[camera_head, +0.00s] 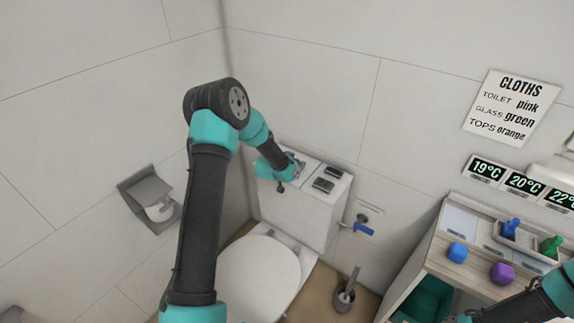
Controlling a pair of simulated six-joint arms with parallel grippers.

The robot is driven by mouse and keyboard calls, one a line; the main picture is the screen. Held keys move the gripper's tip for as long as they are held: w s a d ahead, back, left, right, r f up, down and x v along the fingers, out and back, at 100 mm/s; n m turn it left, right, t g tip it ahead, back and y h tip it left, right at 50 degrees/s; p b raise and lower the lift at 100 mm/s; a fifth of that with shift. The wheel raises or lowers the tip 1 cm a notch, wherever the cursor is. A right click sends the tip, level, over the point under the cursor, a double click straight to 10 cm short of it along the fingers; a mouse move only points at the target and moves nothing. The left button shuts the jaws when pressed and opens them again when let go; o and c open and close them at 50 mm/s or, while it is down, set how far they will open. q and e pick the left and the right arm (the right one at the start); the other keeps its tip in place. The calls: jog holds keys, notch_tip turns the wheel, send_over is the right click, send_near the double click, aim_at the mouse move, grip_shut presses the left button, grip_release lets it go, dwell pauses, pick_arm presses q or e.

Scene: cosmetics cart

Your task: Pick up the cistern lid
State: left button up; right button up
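The white cistern lid (309,185) lies on top of the toilet cistern (296,212) in the corner of the room. Two dark-framed plates, one at the back (334,172) and one at the front (323,185), are set on its right part. My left gripper (299,168) is at the lid's left part, pointing down and right. Its fingers are small and partly hidden by my own wrist, so I cannot tell if they touch or grip the lid. My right gripper (461,319) is at the bottom edge, cut off, far from the lid.
The closed toilet seat (262,272) is below the cistern. A blue-handled valve (363,228) and a toilet brush (346,292) are to its right. A paper holder (150,195) is on the left wall.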

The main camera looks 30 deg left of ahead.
pick_arm(q)
jog(key=shift+w+f, duration=0.1)
jog(key=shift+w, duration=0.1)
jog(key=shift+c, duration=0.5)
grip_shut()
dwell(0.4)
